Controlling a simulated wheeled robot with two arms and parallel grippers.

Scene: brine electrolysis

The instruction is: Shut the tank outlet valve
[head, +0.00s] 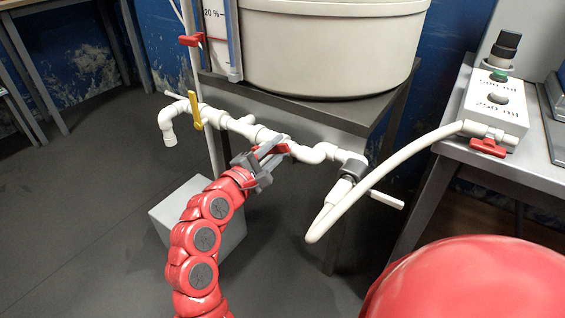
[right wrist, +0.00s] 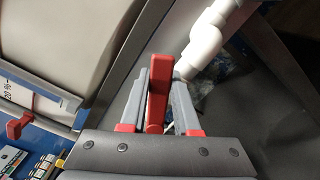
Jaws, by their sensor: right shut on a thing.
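White pipework (head: 243,127) runs below the white tank (head: 330,45). A red valve handle (right wrist: 158,90) on this pipework is between the two grey fingers of my right gripper (head: 268,158). The right wrist view shows the right gripper (right wrist: 158,103) shut on the handle, with a finger on each side. In the head view the fingers partly hide the handle, so its exact angle to the pipe is hard to tell. My left gripper is not in view.
A yellow handle (head: 194,109) is on the pipe at left. Another red handle (head: 190,40) is on the upright pipe. A white hose (head: 385,165) runs right to a box (head: 497,100) with a red handle (head: 488,147). A grey block (head: 195,215) stands on the floor.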

